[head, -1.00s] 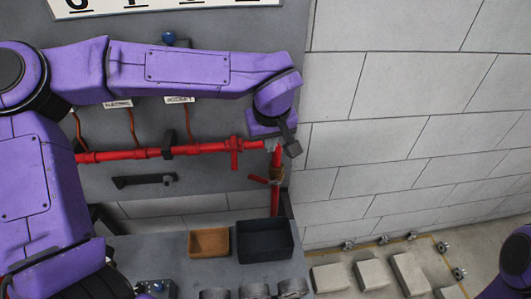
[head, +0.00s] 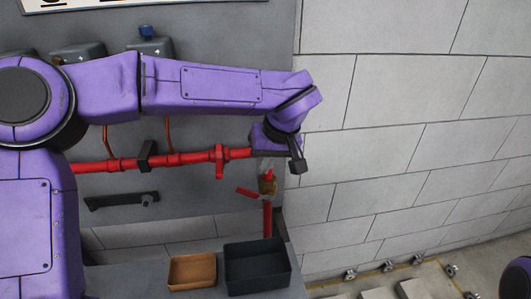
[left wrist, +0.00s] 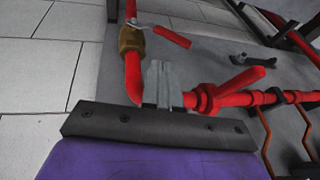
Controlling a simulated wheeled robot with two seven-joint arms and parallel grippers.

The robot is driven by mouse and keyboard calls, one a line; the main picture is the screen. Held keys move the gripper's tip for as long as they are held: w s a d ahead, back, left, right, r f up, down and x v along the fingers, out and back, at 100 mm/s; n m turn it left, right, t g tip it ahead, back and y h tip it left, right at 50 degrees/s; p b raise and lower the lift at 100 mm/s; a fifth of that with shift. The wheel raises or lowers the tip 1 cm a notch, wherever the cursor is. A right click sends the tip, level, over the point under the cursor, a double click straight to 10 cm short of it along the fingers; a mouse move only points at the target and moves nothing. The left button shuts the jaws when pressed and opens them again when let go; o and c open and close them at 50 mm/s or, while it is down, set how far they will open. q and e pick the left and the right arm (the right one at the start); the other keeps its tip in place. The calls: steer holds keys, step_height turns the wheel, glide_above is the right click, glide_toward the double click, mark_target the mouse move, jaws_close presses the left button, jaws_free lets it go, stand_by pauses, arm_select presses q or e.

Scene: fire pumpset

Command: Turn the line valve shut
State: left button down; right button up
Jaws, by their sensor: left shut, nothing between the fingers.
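A brass-bodied valve (head: 267,186) with a red lever (head: 246,192) sits on the vertical red pipe near the panel's right edge. In the left wrist view the brass body (left wrist: 131,39) is beyond the fingertips, and its red lever (left wrist: 172,37) points right. My left gripper (head: 267,165) is shut and empty, just above the valve in the head view. Its closed fingers (left wrist: 160,82) appear in front of the pipe corner; contact cannot be told. A second red handle (left wrist: 236,82) stands on the horizontal pipe beside the fingers. My right gripper is not in view.
The horizontal red pipe (head: 190,158) runs along the grey panel, held by a black clamp (head: 147,155). A black bar handle (head: 120,200) is below. A brown bin (head: 192,272) and a dark bin (head: 257,265) stand underneath. A block wall (head: 410,130) is at right.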

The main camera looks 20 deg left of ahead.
mark_target(243, 191)
arm_select(q)
steer(key=a+f, duration=0.1)
steer(key=f, duration=0.1)
steer(key=a+f, duration=0.1)
steer(key=f, duration=0.1)
steer(key=s+a+f, duration=0.1)
steer(key=f, duration=0.1)
steer(key=shift+r, duration=0.1)
steer(key=p, duration=0.2)
steer(key=s+a+p, duration=0.1)
steer(key=p, duration=0.2)
steer(key=shift+a+f, duration=0.15)
steer(key=shift+f, duration=0.1)
steer(key=shift+a+f+p, duration=0.1)
steer(key=shift+f+p, duration=0.15)
steer(key=shift+p, duration=0.1)
steer(key=shift+s+a+f, duration=0.1)
steer(key=shift+f, duration=0.1)
